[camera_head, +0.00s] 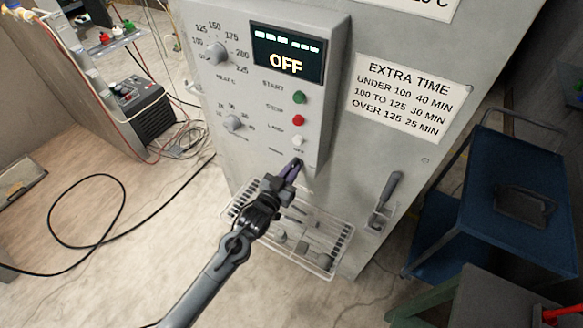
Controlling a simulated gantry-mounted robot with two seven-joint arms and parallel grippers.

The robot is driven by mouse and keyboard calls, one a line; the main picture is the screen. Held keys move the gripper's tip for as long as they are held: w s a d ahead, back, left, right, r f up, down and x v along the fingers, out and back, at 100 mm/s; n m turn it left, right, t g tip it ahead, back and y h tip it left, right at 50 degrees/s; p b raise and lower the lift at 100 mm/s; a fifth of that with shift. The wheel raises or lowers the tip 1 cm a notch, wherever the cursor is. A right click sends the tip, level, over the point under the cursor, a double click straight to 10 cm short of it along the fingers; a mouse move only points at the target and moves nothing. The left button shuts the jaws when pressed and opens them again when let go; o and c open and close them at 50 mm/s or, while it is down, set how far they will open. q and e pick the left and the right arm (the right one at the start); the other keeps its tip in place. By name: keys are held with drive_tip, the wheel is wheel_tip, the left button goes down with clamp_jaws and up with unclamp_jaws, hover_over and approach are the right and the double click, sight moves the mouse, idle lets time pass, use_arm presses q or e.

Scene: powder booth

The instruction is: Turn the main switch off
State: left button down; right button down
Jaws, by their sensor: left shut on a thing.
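A grey control panel (262,100) on the oven front carries the main switch (298,161) at its lower edge, below the white lamp. The switch is small, dark and mostly hidden by my gripper, so its position cannot be read. My left gripper (293,170) reaches up from the lower left and is shut on the main switch. The display (288,53) reads "OFF" with dashes above it. My right gripper is not in view.
A green button (299,97), a red button (298,120) and two knobs sit on the panel. A wire rack (325,261) with parts is below. A door handle (388,190) and blue cart (510,165) are right. A black cable (120,240) lies on the floor left.

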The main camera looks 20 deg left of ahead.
use_arm(q)
drive_tip(key=shift+n, duration=0.4)
drive_tip(key=c, duration=1.2)
unclamp_jaws()
drive_tip(key=shift+o, duration=0.2)
drive_tip(key=s+a, duration=0.1)
drive_tip(key=s, duration=0.9)
drive_tip(key=shift+s+a, duration=0.35)
drive_tip(key=shift+a, duration=0.05)
drive_tip(key=shift+f, duration=0.1)
